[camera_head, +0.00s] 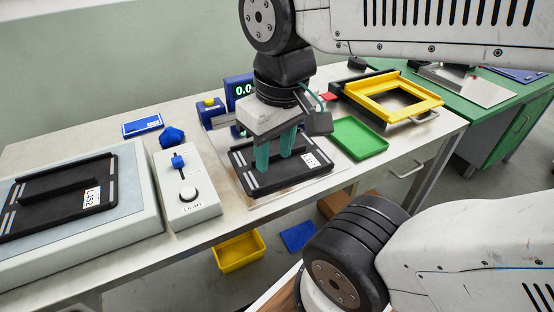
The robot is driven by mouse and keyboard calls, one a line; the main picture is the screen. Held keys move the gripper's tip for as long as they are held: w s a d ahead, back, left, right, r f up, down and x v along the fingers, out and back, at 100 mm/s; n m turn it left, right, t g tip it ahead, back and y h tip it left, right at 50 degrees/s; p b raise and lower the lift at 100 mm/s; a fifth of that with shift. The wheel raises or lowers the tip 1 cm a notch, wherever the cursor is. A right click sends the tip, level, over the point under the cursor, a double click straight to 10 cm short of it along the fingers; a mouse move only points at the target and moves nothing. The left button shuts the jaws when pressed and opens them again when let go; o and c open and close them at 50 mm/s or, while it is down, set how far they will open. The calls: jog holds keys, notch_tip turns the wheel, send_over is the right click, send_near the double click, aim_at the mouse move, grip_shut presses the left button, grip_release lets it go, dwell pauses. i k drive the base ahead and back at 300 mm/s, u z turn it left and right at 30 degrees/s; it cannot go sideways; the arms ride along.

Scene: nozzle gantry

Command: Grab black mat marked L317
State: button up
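A black mat (300,178) lies on a flat plate in the middle of the bench, with a white label at its right end that is too small to read. My gripper (274,163) is directly over this mat, pointing down. Its two teal fingers stand apart, with their tips at or just above the mat; contact is unclear. The fingers hide the middle of the mat. A second black mat (32,217), labelled L452, lies on a large grey-white unit at the left and has a raised bar along its middle.
A white control box (184,205) with a knob stands left of the mat. A blue device with a display (239,89) stands behind my gripper. A green tray (358,139) and a yellow frame (427,101) are to the right. A yellow bin (239,251) is on the floor.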

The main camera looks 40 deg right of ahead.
aim_at(306, 159)
jog(key=u, duration=1.55)
jog(key=k, duration=1)
jog(key=z, duration=1.9)
jog(key=i, duration=0.5)
jog(key=z, duration=0.1)
